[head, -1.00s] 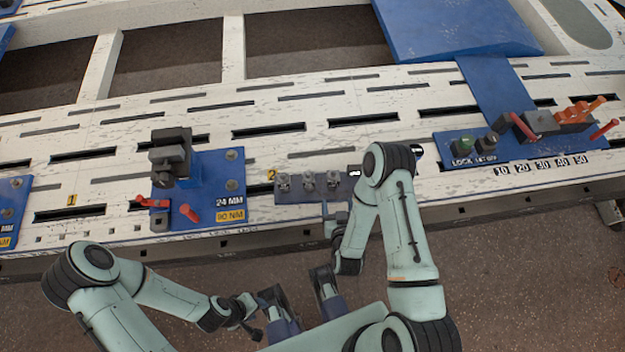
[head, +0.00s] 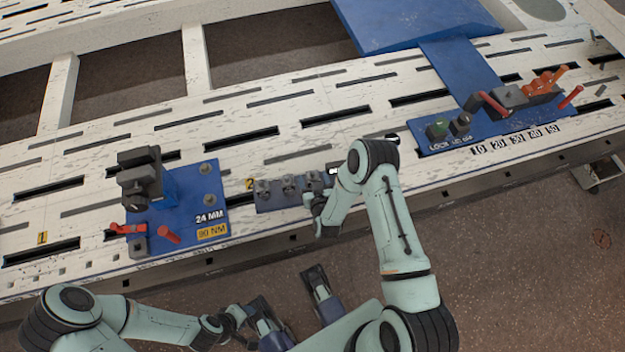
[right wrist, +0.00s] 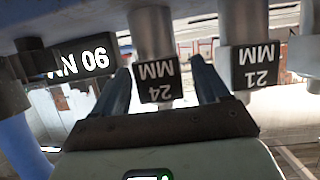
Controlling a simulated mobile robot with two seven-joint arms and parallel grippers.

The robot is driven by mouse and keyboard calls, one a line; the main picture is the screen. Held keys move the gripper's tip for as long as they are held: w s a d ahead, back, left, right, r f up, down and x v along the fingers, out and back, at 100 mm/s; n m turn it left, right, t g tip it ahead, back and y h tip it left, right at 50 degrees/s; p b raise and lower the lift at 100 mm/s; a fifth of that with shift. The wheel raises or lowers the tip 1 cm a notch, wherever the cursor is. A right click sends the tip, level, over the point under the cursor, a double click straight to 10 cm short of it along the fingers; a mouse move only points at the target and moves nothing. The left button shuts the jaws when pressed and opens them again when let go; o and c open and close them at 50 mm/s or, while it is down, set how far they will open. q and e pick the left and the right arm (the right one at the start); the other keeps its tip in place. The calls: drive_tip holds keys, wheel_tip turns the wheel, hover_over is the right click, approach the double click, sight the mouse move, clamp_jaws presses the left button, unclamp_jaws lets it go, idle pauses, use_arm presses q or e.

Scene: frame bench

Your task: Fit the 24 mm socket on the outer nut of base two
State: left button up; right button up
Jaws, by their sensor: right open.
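The 24 mm socket (right wrist: 153,35), a grey cylinder above a black 24 MM tag, shows upside down in the right wrist view. My right gripper (right wrist: 160,66) is open, with one finger on each side of the socket's tag. In the head view my right gripper (head: 317,203) is at the front right end of the socket rack (head: 268,206); its fingers are barely visible. A blue base (head: 185,225) marked 24 MM and 90 NM stands left of the yellow 2 mark, with two round grey nuts (head: 208,168). My left gripper (head: 246,328) is low in front of the bench, its jaws unclear.
The 21 mm socket (right wrist: 243,30) hangs close beside my finger. A dark block tool (head: 140,180) and red levers (head: 168,235) stand on the blue base. A lock panel (head: 450,140) is at right.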

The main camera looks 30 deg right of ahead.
drive_tip(key=shift+w+d+f, duration=0.1)
drive_tip(key=shift+w+f, duration=0.1)
drive_tip(key=shift+w, duration=0.25)
drive_tip(key=shift+r, duration=0.1)
drive_tip(key=c, duration=1.2)
